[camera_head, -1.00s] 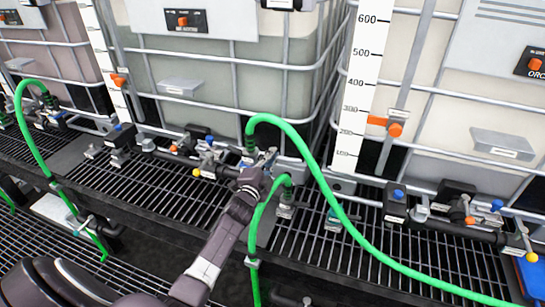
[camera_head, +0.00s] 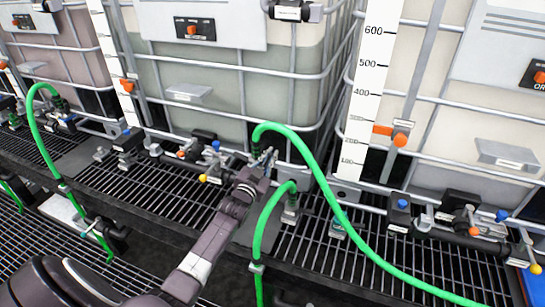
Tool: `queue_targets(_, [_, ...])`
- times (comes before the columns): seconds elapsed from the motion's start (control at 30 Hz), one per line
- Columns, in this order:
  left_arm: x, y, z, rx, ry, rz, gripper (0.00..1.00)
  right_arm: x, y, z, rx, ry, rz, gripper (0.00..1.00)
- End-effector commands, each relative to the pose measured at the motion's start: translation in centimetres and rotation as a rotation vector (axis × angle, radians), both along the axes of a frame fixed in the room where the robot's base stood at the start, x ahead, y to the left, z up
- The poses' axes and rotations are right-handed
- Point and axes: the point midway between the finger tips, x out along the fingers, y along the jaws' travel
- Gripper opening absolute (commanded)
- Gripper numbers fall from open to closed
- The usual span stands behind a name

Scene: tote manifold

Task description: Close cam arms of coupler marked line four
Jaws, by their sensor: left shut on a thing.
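My left gripper (camera_head: 262,168) reaches in from the lower left to the hose coupler at the middle tote's outlet. It is shut on a small metal part there, which looks like a cam arm (camera_head: 270,157). A green hose (camera_head: 300,143) arches up from this coupler and runs down to the right. The coupler body is mostly hidden behind my gripper and the hose. I cannot read a line four mark on it. My right gripper is not in view.
Valves with a blue knob (camera_head: 216,145) and a yellow ball (camera_head: 203,178) stand close left. Black grating (camera_head: 150,184) lies below. Caged totes (camera_head: 240,90) stand behind.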

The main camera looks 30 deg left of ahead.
Motion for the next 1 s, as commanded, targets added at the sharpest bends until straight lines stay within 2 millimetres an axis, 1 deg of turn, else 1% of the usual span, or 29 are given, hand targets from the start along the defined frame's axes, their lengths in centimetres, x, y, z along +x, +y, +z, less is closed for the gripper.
queue_targets(0.27, [-0.09,0.31,-0.02,-0.064,-0.01,0.0,0.0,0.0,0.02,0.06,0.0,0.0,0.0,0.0])
queue_targets(0.7, [-0.1,0.32,-0.06,-0.074,-0.011,0.0,0.0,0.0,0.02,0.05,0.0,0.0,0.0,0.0])
queue_targets(0.73, [-0.1,0.32,-0.08,-0.074,-0.011,0.0,0.1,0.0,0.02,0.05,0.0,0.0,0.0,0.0])
queue_targets(0.87, [-0.09,0.32,-0.04,-0.073,-0.011,0.0,0.24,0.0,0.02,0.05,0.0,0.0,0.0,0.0])
queue_targets(1.0, [-0.09,0.35,0.02,-0.072,-0.012,0.001,0.25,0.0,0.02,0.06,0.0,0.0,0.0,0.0])
